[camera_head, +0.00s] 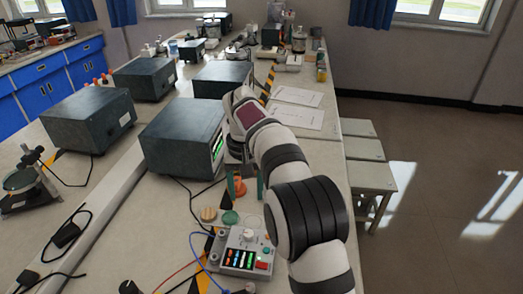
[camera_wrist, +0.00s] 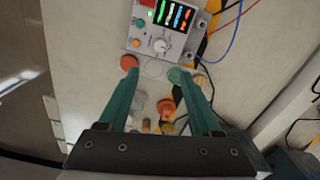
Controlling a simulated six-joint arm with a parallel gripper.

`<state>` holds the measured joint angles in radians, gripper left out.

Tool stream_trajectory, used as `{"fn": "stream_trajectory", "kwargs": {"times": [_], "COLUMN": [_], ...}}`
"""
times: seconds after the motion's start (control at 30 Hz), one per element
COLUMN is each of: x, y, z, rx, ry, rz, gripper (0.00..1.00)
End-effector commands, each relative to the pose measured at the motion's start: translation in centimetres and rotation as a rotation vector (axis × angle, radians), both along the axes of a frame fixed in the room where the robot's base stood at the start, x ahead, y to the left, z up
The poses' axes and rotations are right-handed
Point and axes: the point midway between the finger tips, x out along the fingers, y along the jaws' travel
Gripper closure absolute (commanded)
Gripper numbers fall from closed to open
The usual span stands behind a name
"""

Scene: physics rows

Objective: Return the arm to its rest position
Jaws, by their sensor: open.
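My arm (camera_head: 300,200) reaches forward over the bench, and its gripper (camera_head: 246,187) points down beside the front of a dark instrument box (camera_head: 182,138). In the wrist view my gripper (camera_wrist: 155,82) has its two green fingers spread apart. An orange knob-like piece (camera_wrist: 166,106) shows between the fingers, and it also shows in the head view (camera_head: 237,187). Nothing is clearly held. The fingers' exact height above the bench cannot be told.
A control box (camera_head: 243,252) with lit bars, buttons and cables stands on the bench (camera_head: 150,225) near my arm. Small round pieces, including a green one (camera_head: 230,217), lie behind it. More dark boxes (camera_head: 88,118) stand left. Stools (camera_head: 370,170) and open floor are right.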

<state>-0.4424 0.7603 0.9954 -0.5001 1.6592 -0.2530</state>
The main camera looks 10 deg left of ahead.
Motion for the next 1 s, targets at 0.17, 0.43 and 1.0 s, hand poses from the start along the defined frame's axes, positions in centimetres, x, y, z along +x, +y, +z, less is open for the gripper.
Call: {"fn": "stream_trajectory", "kwargs": {"times": [0.17,0.43,1.0], "x": [-2.5,-22.0,-33.2], "y": [-3.8,-16.4,-18.4], "z": [3.0,5.9,0.8], "rx": [0.018,0.103,0.146], "ry": [0.008,0.05,0.074], "rz": [-0.082,-0.475,-0.679], "gripper": [0.34,0.34,0.34]}}
